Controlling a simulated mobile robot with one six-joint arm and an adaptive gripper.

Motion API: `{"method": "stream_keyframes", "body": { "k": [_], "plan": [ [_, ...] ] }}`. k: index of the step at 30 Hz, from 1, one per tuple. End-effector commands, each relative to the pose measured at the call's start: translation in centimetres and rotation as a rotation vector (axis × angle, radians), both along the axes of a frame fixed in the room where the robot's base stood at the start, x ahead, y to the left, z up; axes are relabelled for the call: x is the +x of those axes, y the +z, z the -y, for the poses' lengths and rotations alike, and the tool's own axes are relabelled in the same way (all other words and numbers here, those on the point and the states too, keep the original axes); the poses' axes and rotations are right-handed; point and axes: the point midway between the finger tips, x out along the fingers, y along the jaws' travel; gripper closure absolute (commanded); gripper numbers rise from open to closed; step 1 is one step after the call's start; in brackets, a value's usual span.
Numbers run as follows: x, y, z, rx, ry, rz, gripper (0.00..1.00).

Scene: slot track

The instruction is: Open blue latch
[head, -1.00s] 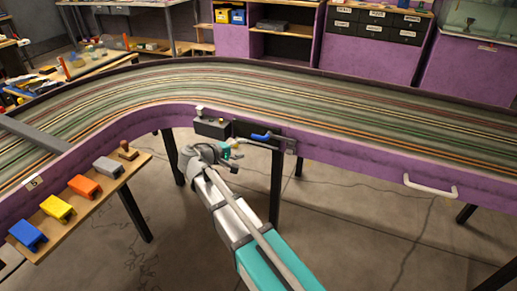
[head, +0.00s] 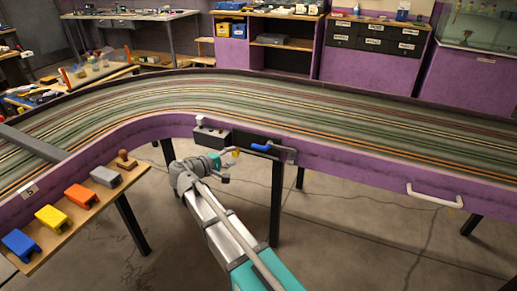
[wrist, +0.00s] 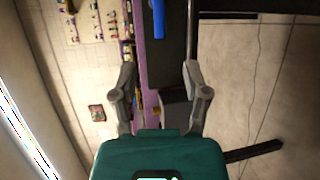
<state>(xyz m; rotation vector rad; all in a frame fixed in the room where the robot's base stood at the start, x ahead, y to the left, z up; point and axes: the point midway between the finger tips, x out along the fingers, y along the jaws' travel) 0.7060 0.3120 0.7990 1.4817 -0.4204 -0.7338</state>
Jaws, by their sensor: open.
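The blue latch (head: 261,147) is a blue handle on a dark plate on the purple side wall of the track. It also shows at the top of the wrist view (wrist: 158,18), beyond the fingertips. My gripper (head: 232,167) is left of the latch and a little lower in the head view, apart from it. In the wrist view my gripper (wrist: 160,80) has its two grey fingers spread wide, with nothing held between them.
A dark box (head: 211,136) with a pale knob is on the wall left of the latch. A white handle (head: 434,196) is farther right. A wooden shelf (head: 88,215) with coloured blocks juts out at left. A black table leg (head: 276,205) stands below the latch.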

Motion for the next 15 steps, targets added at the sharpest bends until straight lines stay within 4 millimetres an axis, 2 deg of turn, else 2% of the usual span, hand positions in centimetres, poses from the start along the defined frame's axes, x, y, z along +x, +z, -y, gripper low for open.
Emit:
{"method": "stream_keyframes", "body": {
  "k": [15],
  "plan": [
    [5.2, -1.4, 4.8, 0.000, -0.003, 0.000, 0.40]
  ]
}}
